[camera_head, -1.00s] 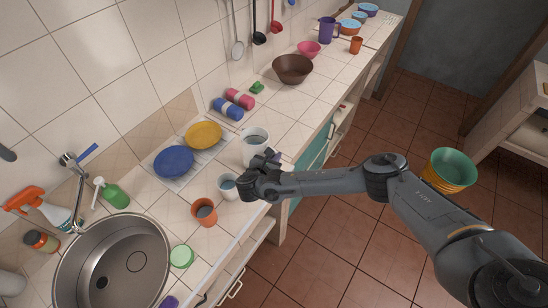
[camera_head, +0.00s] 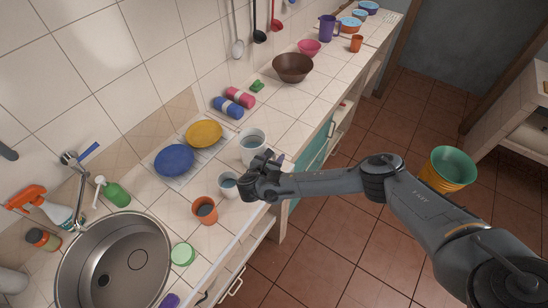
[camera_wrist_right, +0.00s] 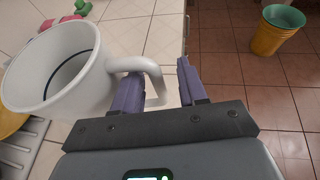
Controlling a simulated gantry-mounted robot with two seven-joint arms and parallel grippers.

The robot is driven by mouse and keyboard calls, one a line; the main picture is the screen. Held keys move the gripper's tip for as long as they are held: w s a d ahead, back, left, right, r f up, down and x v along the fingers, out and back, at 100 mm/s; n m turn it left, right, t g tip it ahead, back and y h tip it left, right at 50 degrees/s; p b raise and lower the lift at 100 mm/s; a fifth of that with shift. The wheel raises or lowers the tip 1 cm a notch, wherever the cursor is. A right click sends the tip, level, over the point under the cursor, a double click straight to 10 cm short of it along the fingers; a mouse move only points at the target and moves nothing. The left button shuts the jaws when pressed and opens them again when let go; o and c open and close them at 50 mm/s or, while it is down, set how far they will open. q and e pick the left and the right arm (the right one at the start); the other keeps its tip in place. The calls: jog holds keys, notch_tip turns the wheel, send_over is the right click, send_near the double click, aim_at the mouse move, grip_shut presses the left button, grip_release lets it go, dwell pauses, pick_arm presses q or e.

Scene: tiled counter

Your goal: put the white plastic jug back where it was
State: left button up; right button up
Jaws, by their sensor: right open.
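The white plastic jug (camera_head: 254,150) stands upright on the tiled counter, to the right of the plates and behind a smaller white cup. In the right wrist view the jug (camera_wrist_right: 78,95) fills the left side, its open rim facing up and its handle pointing to the right. My right gripper (camera_head: 272,160) is at the handle side of the jug. Its two purple fingers (camera_wrist_right: 160,82) are apart, with the handle loop reaching between them. In the head view the gripper partly hides the jug's lower part and handle. My left gripper is not in view.
The smaller white cup (camera_head: 228,186) and an orange cup (camera_head: 205,211) stand close by. Blue (camera_head: 174,161) and yellow (camera_head: 204,134) plates lie to the left. Blue (camera_head: 228,107) and pink rolls lie behind. The counter between the jug and the brown bowl (camera_head: 293,68) is free.

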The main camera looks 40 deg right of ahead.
jog(key=shift+a+f, duration=0.15)
jog(key=s+b+v, duration=0.1)
jog(key=b+v, duration=0.1)
jog(key=v, duration=0.9)
jog(key=s+a+f+m+g+y, duration=0.1)
jog(key=s+a+f+m+y, duration=0.2)
jog(key=s+a+y, duration=0.35)
jog(key=s+a+f+m+g+y, duration=0.1)
jog(key=s+a+f+m+y, duration=0.2)
jog(key=s+a, duration=0.55)
jog(key=s+d+r+m+y, duration=0.1)
jog(key=s+d+m+y, duration=0.1)
jog(key=s+d+m, duration=0.7)
jog(key=s+m, duration=0.2)
jog(key=m, duration=0.4)
jog(key=shift+d+r+y, duration=0.3)
jog(key=shift+d+y, duration=0.05)
